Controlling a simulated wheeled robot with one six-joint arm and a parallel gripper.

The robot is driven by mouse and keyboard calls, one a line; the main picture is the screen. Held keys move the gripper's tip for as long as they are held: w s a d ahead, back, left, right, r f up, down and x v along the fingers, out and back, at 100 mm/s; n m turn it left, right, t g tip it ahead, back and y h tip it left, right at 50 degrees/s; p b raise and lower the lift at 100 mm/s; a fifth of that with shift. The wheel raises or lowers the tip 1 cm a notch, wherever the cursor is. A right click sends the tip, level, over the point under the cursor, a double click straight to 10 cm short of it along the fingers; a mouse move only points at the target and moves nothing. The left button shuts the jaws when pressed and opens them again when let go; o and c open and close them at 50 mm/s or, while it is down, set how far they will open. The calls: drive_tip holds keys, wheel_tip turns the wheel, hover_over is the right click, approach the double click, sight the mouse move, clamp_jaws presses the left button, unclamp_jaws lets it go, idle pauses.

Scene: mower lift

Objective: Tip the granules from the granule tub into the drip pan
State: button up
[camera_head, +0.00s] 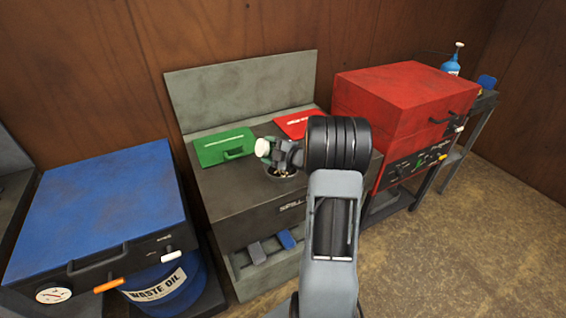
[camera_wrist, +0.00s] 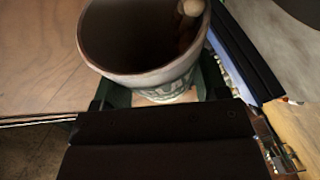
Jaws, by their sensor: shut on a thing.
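My gripper (camera_head: 272,153) is over the dark spill station, shut on a small whitish tub with a green band, the granule tub (camera_head: 262,147). In the wrist view, the tub (camera_wrist: 150,78) sits between the two dark green fingers of my gripper (camera_wrist: 162,92). Its wide mouth shows a dark brown inside and a small tan rounded thing at the far rim. How full it is I cannot tell. A round dark opening or dish, perhaps the drip pan (camera_head: 284,176), lies just below my gripper, partly hidden by my arm.
A green lid-like panel (camera_head: 224,147) and a red one (camera_head: 297,122) lie on the station top (camera_head: 235,185). A blue cabinet (camera_head: 100,205) with a waste oil drum (camera_head: 165,287) stands left. A red cabinet (camera_head: 400,95) stands close right. Open floor (camera_head: 460,240) lies front right.

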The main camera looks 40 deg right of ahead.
drive_tip(key=shift+d+r+m+y, duration=0.2)
drive_tip(key=shift+d+m+y, duration=0.1)
drive_tip(key=shift+m, duration=0.1)
idle(1.0)
